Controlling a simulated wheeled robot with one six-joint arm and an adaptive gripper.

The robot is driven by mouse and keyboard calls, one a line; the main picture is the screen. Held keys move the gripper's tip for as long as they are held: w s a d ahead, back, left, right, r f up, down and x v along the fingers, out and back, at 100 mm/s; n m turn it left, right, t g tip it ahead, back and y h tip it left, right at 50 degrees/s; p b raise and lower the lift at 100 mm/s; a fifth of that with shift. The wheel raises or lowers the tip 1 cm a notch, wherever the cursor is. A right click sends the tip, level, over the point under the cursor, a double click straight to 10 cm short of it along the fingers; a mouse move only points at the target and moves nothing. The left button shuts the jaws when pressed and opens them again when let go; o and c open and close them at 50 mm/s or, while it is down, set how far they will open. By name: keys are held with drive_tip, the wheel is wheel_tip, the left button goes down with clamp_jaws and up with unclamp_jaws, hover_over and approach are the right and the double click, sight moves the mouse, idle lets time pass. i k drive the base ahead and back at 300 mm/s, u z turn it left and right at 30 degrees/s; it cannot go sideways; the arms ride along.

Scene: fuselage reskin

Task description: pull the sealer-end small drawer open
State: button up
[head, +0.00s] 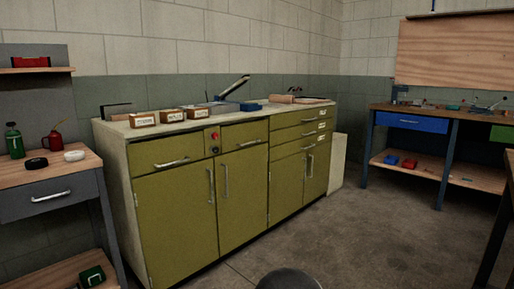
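A long olive-green cabinet (200,205) with a pale worktop (118,128) stands along the wall. Its top row has a left drawer (165,154) with a bar handle, a middle drawer (243,135), and two stacked drawers at the right, an upper one (290,119) and a lower one (290,133). All of these drawers look shut. No readable label shows which is the sealer-end small drawer, so I cannot tell it for sure. My gripper is not in view; only a dark rounded shape, unclear, shows at the bottom edge.
Small wooden boxes (143,120) with labels stand on the worktop. A workbench with a grey drawer (50,196) is close at left. Another bench with a blue drawer (411,122) stands at right. The concrete floor (370,235) before the cabinet is clear.

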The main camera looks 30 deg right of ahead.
sight(233, 137)
drive_tip(key=z, duration=0.55)
drive_tip(key=i, duration=0.6)
drive_tip(key=z, duration=0.45)
drive_tip(key=i, duration=1.15)
drive_tip(key=u, duration=0.45)
